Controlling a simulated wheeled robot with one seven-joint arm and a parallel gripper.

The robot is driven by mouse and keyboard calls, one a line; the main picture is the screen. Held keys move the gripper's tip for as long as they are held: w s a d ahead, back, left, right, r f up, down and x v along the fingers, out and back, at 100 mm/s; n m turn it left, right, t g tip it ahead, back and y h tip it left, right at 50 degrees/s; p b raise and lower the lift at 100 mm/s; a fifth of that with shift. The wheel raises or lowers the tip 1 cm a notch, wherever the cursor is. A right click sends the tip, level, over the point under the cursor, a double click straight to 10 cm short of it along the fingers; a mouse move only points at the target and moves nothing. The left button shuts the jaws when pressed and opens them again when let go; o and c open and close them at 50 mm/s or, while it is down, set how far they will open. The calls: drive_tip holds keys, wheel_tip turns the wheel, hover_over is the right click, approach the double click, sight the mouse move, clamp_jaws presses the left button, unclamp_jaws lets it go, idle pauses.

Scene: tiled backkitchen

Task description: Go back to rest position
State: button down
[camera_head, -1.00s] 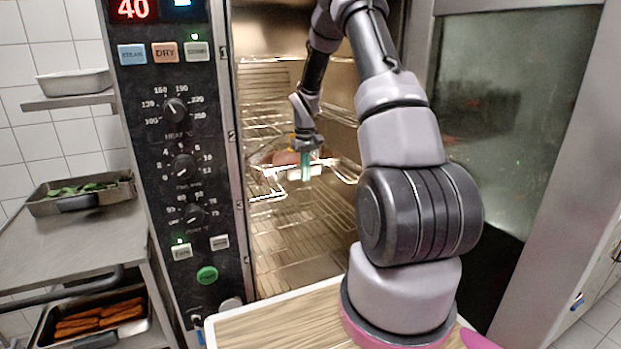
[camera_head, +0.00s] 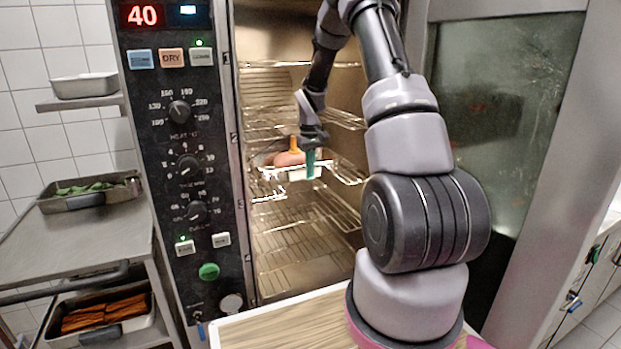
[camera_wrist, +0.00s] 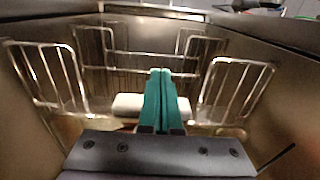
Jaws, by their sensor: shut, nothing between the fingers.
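My gripper (camera_head: 311,163) has green fingers and reaches into the open oven (camera_head: 300,215). In the wrist view the two green fingers of my gripper (camera_wrist: 161,75) lie together, shut and empty. Just behind the fingers in the head view, a pale tray (camera_head: 297,173) sits on a wire rack, with a brownish food item (camera_head: 285,158) and an orange piece (camera_head: 294,144) on it. In the wrist view a whitish block-like shape (camera_wrist: 127,104) shows beside and behind the fingers, partly hidden. I cannot tell whether the fingers touch the tray.
The oven's control panel (camera_head: 178,130) stands left of the opening, its glass door (camera_head: 500,120) open at right. Wire side racks (camera_wrist: 235,95) flank the gripper. A steel shelf unit with trays (camera_head: 90,195) is at left. A wooden board (camera_head: 280,328) lies in front.

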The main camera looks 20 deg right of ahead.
wheel_tip(320, 180, up, 8)
drive_tip(key=shift+f, duration=0.25)
drive_tip(key=s+a+r+m+t, duration=0.1)
drive_tip(key=s+a+r+t, duration=0.15)
drive_tip(key=s+r, duration=0.55)
drive_tip(key=s+a+r+m+t, duration=0.1)
drive_tip(key=s+a+r, duration=0.35)
drive_tip(key=r, duration=0.45)
drive_tip(key=s+a+r+m+t+y, duration=0.1)
drive_tip(key=s+a+r+t, duration=0.1)
drive_tip(key=s, duration=0.7)
drive_tip(key=s+a+r+m+t+y, duration=0.1)
drive_tip(key=s+a+r, duration=0.1)
drive_tip(key=s, duration=0.8)
drive_tip(key=shift+a+r+m+t, duration=0.25)
drive_tip(key=shift+r+m+t, duration=0.1)
drive_tip(key=shift+r, duration=0.3)
